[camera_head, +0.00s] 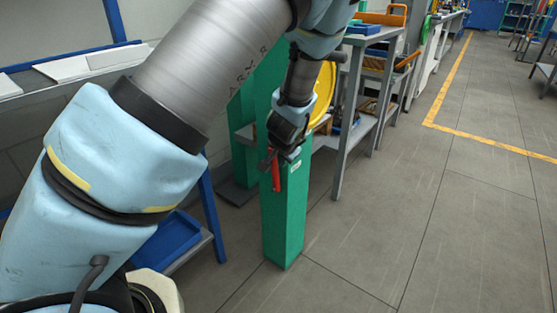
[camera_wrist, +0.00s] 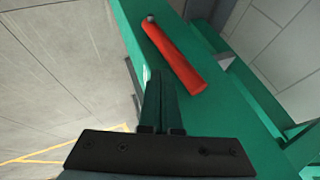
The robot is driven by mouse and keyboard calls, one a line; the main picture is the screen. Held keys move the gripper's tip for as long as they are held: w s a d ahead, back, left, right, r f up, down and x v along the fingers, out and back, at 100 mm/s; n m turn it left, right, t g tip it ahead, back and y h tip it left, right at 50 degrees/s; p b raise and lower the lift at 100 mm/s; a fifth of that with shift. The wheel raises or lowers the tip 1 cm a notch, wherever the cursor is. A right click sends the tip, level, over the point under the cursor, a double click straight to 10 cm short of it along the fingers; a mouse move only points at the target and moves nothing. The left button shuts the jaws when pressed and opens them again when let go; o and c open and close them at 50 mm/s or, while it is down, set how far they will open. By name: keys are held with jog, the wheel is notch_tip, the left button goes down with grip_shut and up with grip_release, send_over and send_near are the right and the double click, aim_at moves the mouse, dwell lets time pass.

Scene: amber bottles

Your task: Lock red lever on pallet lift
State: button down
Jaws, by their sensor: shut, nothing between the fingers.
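The red lever (camera_head: 276,172) hangs on the face of the green post of the pallet lift (camera_head: 285,225), pointing mostly downward in the head view. In the wrist view the red lever (camera_wrist: 175,55) lies slanted across the green surface, its upper-left end at a small grey pivot. My gripper (camera_head: 291,153) is at the upper part of the post, close to the lever. In the wrist view my gripper's fingers (camera_wrist: 162,78) are together and empty, just beside the lever's lower end. I cannot tell whether they touch it.
A yellow wheel (camera_head: 324,94) is behind my wrist. A grey workbench (camera_head: 352,90) with trays stands behind the post. A blue tray (camera_head: 172,240) sits on a low shelf at lower left. The floor (camera_head: 400,220) to the right is clear, with a yellow line.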

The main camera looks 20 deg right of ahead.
jog(key=shift+w+a+f, duration=0.1)
jog(key=shift+w+a, duration=0.1)
jog(key=shift+w, duration=0.6)
jog(key=shift+w+a, duration=0.45)
jog(key=shift+w, duration=0.35)
jog(key=shift+w+a, duration=0.4)
jog(key=shift+w, duration=0.35)
jog(key=shift+a, duration=0.1)
jog(key=shift+p, duration=0.3)
